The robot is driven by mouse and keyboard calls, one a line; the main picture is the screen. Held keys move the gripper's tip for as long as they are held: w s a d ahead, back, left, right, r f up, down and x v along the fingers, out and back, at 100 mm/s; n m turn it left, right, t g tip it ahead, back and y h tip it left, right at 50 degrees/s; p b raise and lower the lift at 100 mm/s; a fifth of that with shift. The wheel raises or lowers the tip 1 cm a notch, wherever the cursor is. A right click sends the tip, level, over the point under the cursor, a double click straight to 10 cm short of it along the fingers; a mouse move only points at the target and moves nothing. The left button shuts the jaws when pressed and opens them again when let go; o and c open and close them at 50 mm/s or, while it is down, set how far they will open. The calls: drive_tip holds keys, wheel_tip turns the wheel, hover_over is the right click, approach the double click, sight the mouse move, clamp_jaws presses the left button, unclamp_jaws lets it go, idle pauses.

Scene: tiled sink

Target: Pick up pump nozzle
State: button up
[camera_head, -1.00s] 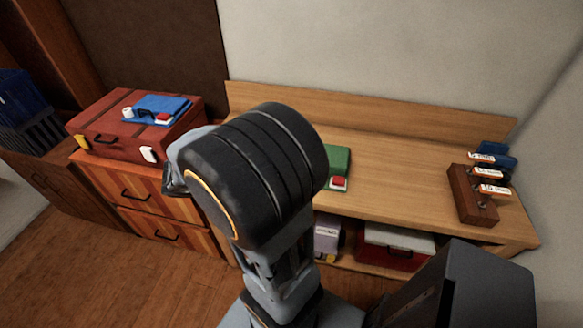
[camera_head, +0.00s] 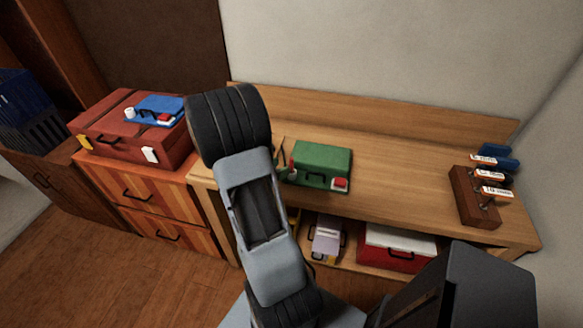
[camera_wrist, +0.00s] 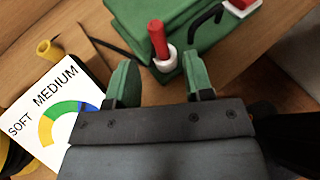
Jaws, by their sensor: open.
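In the wrist view, a red rod with a white collar (camera_wrist: 158,42) stands beside the green case, between the lines of my fingers and just beyond their tips; it looks like the pump nozzle, though I cannot be sure. My gripper (camera_wrist: 159,58) is open, its two green-padded fingers apart with nothing held. A small yellow cone-shaped piece (camera_wrist: 48,50) lies farther left, near a white gauge card (camera_wrist: 48,108) marked SOFT and MEDIUM. In the head view, my arm hides most of the gripper and the area left of the green case (camera_head: 322,160).
The wooden bench (camera_head: 400,175) has clear surface right of the green case, up to a brown block (camera_head: 471,195) with labelled tools. A red toolbox (camera_head: 110,123) sits on drawers at left. A red-and-white case (camera_head: 398,246) is on the lower shelf.

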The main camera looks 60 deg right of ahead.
sight(290, 164)
drive_tip(key=shift+p+x, duration=0.55)
drive_tip(key=shift+x, duration=2.1)
clamp_jaws()
